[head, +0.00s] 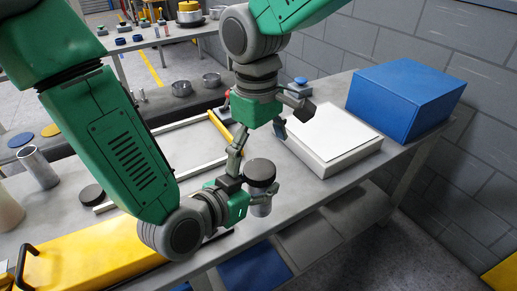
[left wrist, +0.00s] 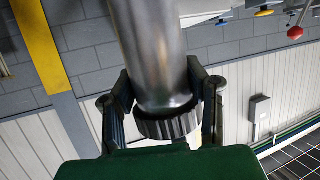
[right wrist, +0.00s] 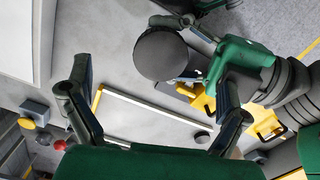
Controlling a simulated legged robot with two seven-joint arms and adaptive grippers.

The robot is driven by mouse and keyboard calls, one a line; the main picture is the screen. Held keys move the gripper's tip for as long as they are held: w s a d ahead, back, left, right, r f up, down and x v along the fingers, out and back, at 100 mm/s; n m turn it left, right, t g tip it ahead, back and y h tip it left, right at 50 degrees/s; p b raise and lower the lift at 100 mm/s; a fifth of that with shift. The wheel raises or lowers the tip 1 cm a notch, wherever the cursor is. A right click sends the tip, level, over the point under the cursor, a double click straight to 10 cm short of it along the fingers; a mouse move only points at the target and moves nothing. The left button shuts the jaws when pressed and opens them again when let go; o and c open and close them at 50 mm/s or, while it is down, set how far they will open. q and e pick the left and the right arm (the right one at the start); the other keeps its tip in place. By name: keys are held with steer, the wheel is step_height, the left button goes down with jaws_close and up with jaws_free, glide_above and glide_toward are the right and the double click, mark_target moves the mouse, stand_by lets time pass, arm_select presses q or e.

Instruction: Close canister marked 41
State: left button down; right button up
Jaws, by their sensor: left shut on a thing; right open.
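My left gripper (head: 258,196) is shut around a silver metal canister (head: 261,208) and holds it up near the front edge of the bench. A dark round lid (head: 260,172) is at the canister's top; whether it is fully seated cannot be told. In the left wrist view the canister (left wrist: 152,45) is between both fingers, with the ridged dark lid (left wrist: 168,126) at its end. In the right wrist view the lid (right wrist: 161,54) is seen from above. My right gripper (right wrist: 154,80) is open and empty, above the lid and apart from it. No number 41 is legible.
A blue box (head: 405,95) and a white-topped block (head: 325,140) stand at the right of the bench. Another dark lid (head: 92,194) lies at left, near an open metal canister (head: 40,168). A yellow case (head: 85,262) is in front. A pale frame (head: 185,124) lies behind my grippers.

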step_height(320, 180, up, 12)
steer(key=shift+w+a, duration=0.2)
steer(key=shift+f, duration=0.1)
stand_by(0.6)
arm_select(q)
steer(key=shift+w+d, duration=0.15)
arm_select(e)
steer(key=s+d+f+m+g, duration=0.1)
steer(key=s+d+f+m, duration=0.3)
steer(key=f, duration=0.6)
steer(key=s+d+f+n+g+y, duration=0.1)
steer(key=s+d+f, duration=0.1)
steer(key=d+f, duration=0.65)
steer(key=s+d+f+m+g, duration=0.1)
steer(key=s+d+f+m, duration=0.15)
steer(key=f, duration=1.05)
steer(key=s+d+f+m+t, duration=0.1)
steer(key=s+d+f+t, duration=0.1)
steer(key=s+d+f, duration=0.3)
steer(key=s+d+f+m+t, duration=0.1)
steer(key=s+d+f+m, duration=0.1)
steer(key=s+d+f, duration=0.4)
steer(key=s+d, duration=0.3)
steer(key=s, duration=0.3)
steer(key=shift+f+t+h, duration=0.15)
steer(key=shift+t+h, duration=0.25)
